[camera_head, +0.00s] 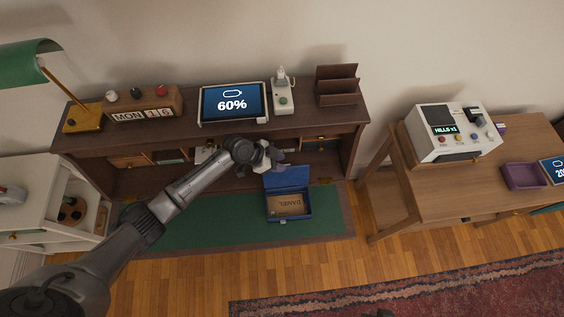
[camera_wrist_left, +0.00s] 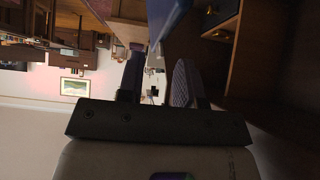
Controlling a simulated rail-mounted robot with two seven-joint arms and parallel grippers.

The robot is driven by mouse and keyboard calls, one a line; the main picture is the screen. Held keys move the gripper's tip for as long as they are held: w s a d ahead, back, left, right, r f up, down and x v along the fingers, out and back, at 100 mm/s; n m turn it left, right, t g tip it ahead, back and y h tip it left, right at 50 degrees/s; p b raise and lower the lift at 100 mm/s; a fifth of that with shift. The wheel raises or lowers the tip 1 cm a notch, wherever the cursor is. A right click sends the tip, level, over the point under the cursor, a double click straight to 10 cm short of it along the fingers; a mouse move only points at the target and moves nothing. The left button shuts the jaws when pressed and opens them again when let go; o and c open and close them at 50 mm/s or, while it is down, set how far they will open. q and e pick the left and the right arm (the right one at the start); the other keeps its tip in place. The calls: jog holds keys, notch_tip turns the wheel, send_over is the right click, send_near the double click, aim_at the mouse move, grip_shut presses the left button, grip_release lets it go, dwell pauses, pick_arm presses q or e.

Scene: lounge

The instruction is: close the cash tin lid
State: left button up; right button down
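The blue cash tin (camera_head: 272,211) stands on the green panel of the dark desk. Its lid (camera_head: 288,178) is open, raised at the back. A tan card or envelope (camera_head: 290,205) marked "DANIEL" lies inside. My left gripper (camera_head: 275,165) is at the lid's upper left, behind or above its top edge; whether it touches cannot be told. In the left wrist view its two fingers (camera_wrist_left: 158,80) are apart with nothing between them, and a blue surface, likely the lid (camera_wrist_left: 168,14), shows beyond them.
The desk's upper shelf (camera_head: 185,127) holds a tablet (camera_head: 232,103), a calendar block (camera_head: 142,108), a socket unit (camera_head: 283,95) and a brown letter rack (camera_head: 336,85). The green panel (camera_head: 190,235) is clear left of the tin. A wooden table (camera_head: 440,190) stands at right.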

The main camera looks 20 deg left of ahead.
pick_arm(q)
jog(key=shift+x, duration=0.85)
grip_shut()
